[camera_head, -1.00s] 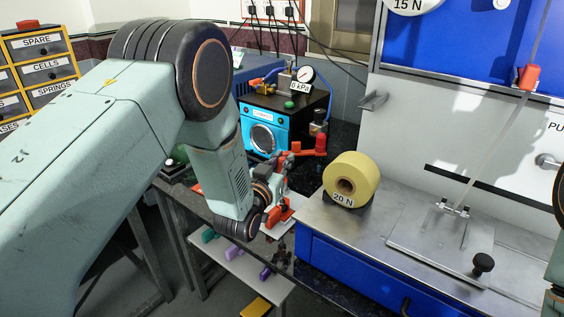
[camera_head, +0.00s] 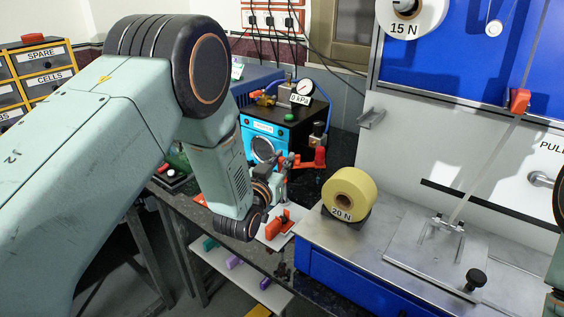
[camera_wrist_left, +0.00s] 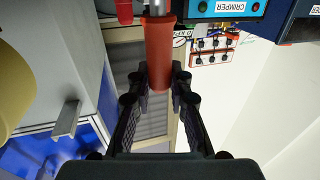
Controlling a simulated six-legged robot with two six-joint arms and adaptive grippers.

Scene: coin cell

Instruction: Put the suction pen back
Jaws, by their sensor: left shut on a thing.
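The suction pen, an orange-red cylinder with a metal end, shows in the left wrist view (camera_wrist_left: 159,50) between my left fingers. My left gripper (camera_wrist_left: 159,85) is shut on it. In the head view my left gripper (camera_head: 283,168) is small and partly hidden by its wrist, beside the vacuum unit, and the pen is hard to tell apart there. An orange bracket (camera_head: 279,224) stands on a pale plate below the gripper; I cannot tell if it is the pen's rest. My right gripper is out of view.
The blue-fronted crimper (camera_head: 262,143) and the gauge (camera_head: 304,88) reading 0 kPa stand behind. A red upright part (camera_head: 320,156) is close to the gripper. A yellow roll marked 20 N (camera_head: 352,186) sits on the steel bench right. Purple and green items lie on a lower shelf.

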